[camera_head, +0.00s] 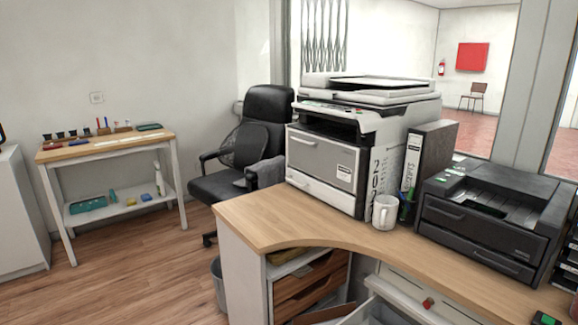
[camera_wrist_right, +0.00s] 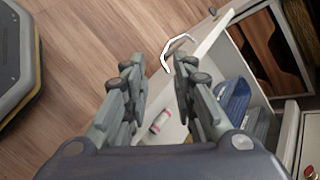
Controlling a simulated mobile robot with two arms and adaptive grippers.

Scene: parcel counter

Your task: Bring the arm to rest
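My right gripper (camera_wrist_right: 157,72) shows in the right wrist view, with its two fingers apart and nothing held between them. It is above an open white drawer (camera_wrist_right: 218,42). A pale bracket-shaped handle (camera_wrist_right: 168,47) is just beyond the fingertips; I cannot tell whether they touch. Inside the drawer are a small white and red item (camera_wrist_right: 160,122) and a blue item (camera_wrist_right: 234,98). In the head view the pulled-out drawer (camera_head: 372,312) is at the bottom edge. Neither gripper shows in the head view.
The wooden counter (camera_head: 262,217) carries a large copier (camera_head: 325,160), a white mug (camera_head: 385,212), a binder (camera_head: 425,165) and a black printer (camera_head: 480,220). A black chair (camera_head: 262,130) stands behind it. A side table (camera_head: 105,148) is at left. The floor (camera_head: 135,265) between is clear.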

